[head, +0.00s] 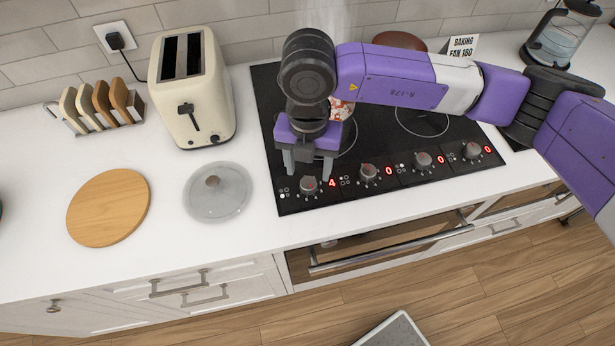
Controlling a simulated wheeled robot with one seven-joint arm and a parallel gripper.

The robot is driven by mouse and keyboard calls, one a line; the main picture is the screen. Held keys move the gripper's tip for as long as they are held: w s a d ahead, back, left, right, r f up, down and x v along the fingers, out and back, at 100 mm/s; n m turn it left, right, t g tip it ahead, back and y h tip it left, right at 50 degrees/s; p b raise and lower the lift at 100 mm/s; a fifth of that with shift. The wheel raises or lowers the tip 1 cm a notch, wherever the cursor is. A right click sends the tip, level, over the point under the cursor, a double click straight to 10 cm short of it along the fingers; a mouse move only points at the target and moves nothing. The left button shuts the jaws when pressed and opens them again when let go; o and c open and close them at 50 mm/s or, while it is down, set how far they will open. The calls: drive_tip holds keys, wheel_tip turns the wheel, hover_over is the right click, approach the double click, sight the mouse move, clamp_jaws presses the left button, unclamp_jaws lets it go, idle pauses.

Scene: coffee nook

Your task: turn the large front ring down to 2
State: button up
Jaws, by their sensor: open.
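The black hob (400,180) has a row of knobs along its front edge, each with a red digit. The leftmost knob (309,186) has a red 4 (332,183) beside it. The second knob (368,173), third knob (423,161) and fourth knob (473,151) each show 0. The ring marks by the knobs are too small to read surely. My gripper (308,172) is open and points down over the leftmost knob, one finger to each side. I cannot tell whether the fingers touch it. My arm hides much of the rings behind.
Steam (324,16) rises behind my arm, where a patterned pot (341,109) is mostly hidden. A toaster (190,95), glass lid (217,192) and round board (108,207) stand left. A "BAKING FAN 180" card (462,47) and glass jug (556,45) stand back right.

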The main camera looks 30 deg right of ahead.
sight(308, 182)
drive_tip(key=shift+f+p, duration=0.4)
drive_tip(key=shift+f, duration=2.2)
clamp_jaws()
